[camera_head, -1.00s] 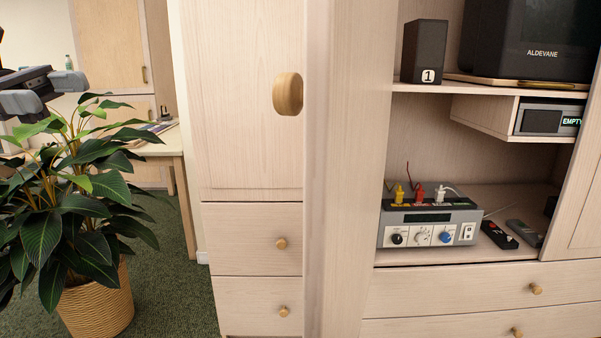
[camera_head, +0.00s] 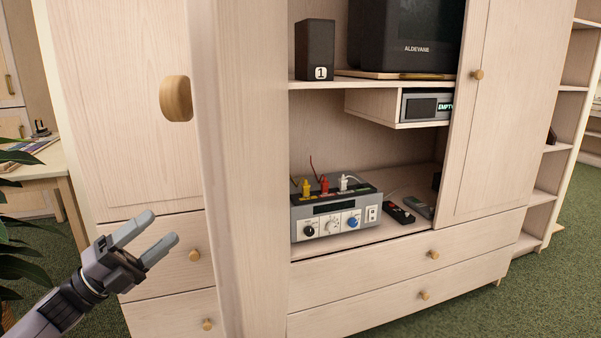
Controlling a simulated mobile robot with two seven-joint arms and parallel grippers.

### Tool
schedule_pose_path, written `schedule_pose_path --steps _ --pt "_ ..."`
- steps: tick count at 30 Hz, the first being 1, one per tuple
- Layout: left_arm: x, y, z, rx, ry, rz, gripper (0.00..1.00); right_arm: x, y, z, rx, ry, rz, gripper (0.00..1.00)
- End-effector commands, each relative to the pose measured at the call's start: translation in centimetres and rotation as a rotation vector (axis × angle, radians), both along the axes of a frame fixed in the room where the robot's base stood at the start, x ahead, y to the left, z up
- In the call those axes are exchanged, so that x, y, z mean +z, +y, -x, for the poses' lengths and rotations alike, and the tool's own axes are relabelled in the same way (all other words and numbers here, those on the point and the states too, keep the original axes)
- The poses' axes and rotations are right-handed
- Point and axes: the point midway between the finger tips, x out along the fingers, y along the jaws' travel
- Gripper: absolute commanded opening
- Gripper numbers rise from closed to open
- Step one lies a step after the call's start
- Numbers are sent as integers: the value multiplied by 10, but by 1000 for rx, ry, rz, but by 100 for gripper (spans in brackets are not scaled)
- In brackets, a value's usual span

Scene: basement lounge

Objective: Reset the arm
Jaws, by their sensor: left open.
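My left gripper (camera_head: 151,241) comes in from the lower left on my left arm. Its two grey fingers are spread apart, with nothing between them. My right gripper is not in view.
A grey device (camera_head: 335,215) with yellow, red and white plugs stands on the open shelf beside two remotes (camera_head: 399,213). Above are a speaker (camera_head: 315,50) and a television (camera_head: 410,35). A plant (camera_head: 18,260) and desk (camera_head: 40,165) are at left. Green floor is clear at right.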

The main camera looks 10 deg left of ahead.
Motion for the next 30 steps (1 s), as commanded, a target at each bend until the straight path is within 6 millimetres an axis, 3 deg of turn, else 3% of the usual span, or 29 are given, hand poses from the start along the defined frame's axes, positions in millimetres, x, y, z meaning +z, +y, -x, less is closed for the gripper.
schedule_pose_path --steps 1,5,8,12,18,24,30 --pt "-31 -14 1 8 120 89 63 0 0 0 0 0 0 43" --pt "-101 -41 8 55 418 304 63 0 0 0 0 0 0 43" --pt "-155 -60 25 102 650 472 63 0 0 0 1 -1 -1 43" --pt "-226 -87 65 187 977 707 63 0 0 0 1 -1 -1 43" --pt "-301 -122 140 331 1379 1007 63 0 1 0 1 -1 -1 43" --pt "-343 -152 218 488 1698 1257 63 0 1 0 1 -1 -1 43" --pt "-298 -146 216 494 1682 1241 63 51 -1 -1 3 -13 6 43"
